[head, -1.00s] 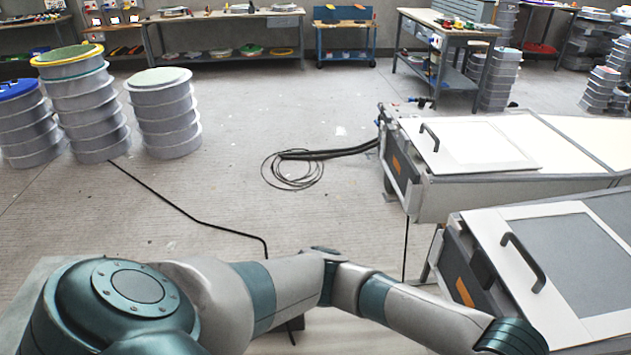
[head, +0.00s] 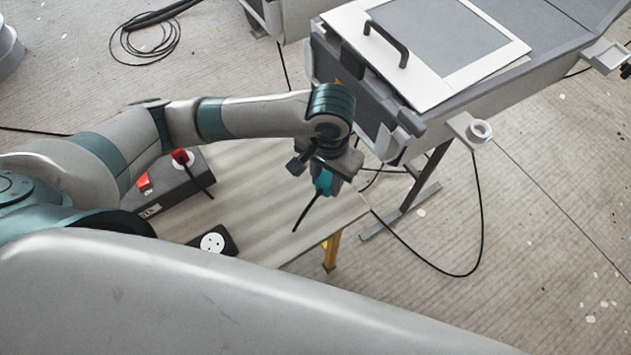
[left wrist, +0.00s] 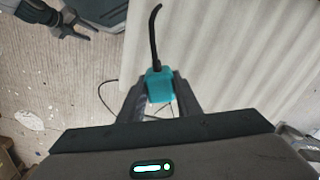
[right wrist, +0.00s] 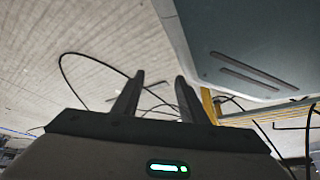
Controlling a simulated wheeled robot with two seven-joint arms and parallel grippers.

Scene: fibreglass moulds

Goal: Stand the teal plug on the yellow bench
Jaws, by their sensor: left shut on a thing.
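The teal plug (head: 324,183) with its black cable is held in my left gripper (head: 323,179) near the right end of the bench in the head view. The left wrist view shows the plug (left wrist: 159,87) between the two fingers, its cable pointing away. The bench (head: 262,196) has a pale top and a yellow leg (head: 331,254). I cannot tell how high the plug is above the top. My right gripper (right wrist: 157,92) shows in the right wrist view, fingers apart with nothing gripped between them; it is not recognisable in the head view.
A dark socket box (head: 172,190) with a red switch and a red plug stands on the bench. A round white socket (head: 212,242) lies nearer. A mould cart (head: 400,130) with a handled lid stands behind the left gripper. Black cables lie on the floor.

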